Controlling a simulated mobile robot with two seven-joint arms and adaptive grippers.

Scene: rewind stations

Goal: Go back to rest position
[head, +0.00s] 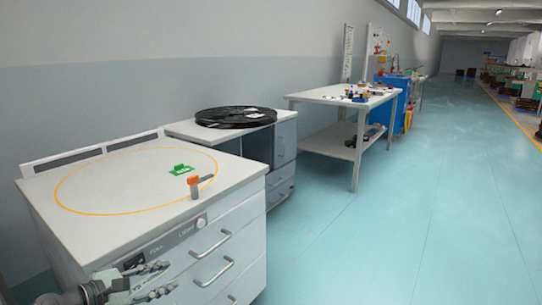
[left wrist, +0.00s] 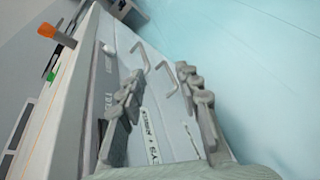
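My left gripper (head: 143,279) is low at the left in the head view, in front of the drawer front of the white rewind station (head: 90,185). Its fingers are spread with nothing between them. In the left wrist view the two fingers of the left gripper (left wrist: 160,95) stand apart, with the cabinet front and its handles behind them. My right gripper is not in view.
An orange-topped lever (head: 194,187) and a green piece (head: 180,170) sit on the station top by an orange ring line. A black reel (head: 235,117) lies on the neighbouring cabinet. A table with small parts (head: 340,95) stands beyond. The floor at right is clear.

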